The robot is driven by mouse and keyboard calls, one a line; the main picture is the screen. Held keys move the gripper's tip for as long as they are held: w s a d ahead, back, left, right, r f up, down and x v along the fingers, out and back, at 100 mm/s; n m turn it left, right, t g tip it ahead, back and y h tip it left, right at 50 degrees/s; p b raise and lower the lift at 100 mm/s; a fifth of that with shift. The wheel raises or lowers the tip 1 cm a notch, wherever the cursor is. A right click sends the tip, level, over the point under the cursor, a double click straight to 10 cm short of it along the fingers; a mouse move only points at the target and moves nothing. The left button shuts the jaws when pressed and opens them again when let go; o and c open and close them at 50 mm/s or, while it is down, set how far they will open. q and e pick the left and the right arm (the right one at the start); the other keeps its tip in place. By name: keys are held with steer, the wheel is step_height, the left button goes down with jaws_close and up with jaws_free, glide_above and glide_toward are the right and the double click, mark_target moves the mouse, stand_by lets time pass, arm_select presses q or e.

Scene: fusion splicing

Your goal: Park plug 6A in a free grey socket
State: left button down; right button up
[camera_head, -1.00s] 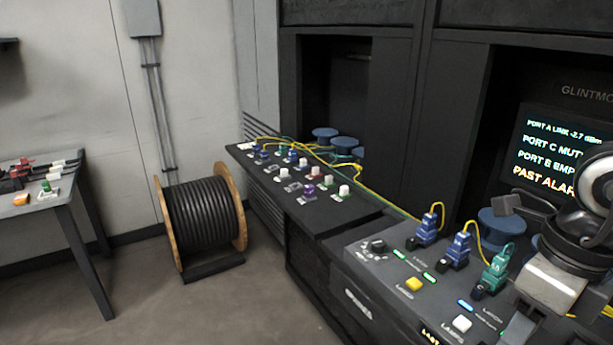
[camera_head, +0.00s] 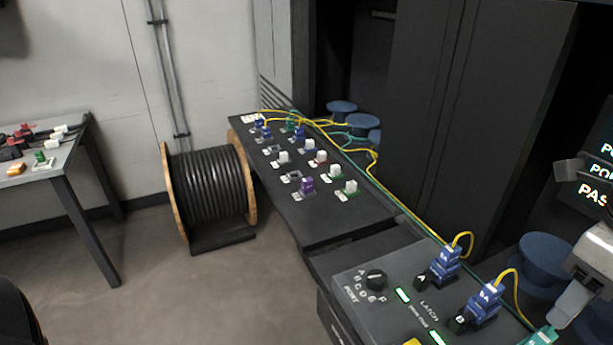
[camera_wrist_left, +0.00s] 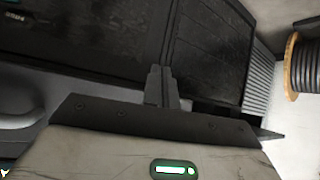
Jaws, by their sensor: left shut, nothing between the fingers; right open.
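A blue plug (camera_head: 485,303) whose label seems to read 6A stands upright in port B of the console, with a yellow cable from its top. A similar blue plug (camera_head: 445,267) stands in port A. My right gripper (camera_head: 565,312) is at the right edge, over a teal plug (camera_head: 541,339) that is cut off by the frame; whether they touch is unclear. It is open. My left gripper (camera_wrist_left: 162,88) is shut and empty in the left wrist view. On the far panel, grey sockets (camera_head: 274,150) (camera_head: 293,176) look empty.
The far dark panel (camera_head: 340,222) also carries blue, green and purple plugs and several white-capped ones. Yellow and green cables (camera_head: 372,170) run along its back edge. A cable drum (camera_head: 210,195) stands on the floor; a side table (camera_head: 60,165) is at left.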

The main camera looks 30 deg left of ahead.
mark_target(547, 334)
step_height(547, 334, down, 7)
steer(key=b, duration=0.4)
steer(key=shift+f, duration=0.2)
steer(key=shift+f+b, duration=0.55)
steer(key=shift+b, duration=0.2)
steer(key=shift+f, duration=0.1)
arm_select(q)
steer(key=shift+w+d+f+t, duration=0.2)
steer(key=shift+w+f, duration=0.15)
steer(key=shift+f, duration=0.25)
steer(key=shift+w+d+f+t, duration=0.15)
steer(key=shift+w+f, duration=0.15)
steer(key=shift+f, duration=0.25)
steer(key=shift+s, duration=0.25)
steer(key=shift+w+d+f+b, duration=0.1)
steer(key=shift+w+f+b, duration=0.1)
steer(key=shift+f+b, duration=0.35)
steer(key=shift+r, duration=0.1)
arm_select(e)
jaws_close()
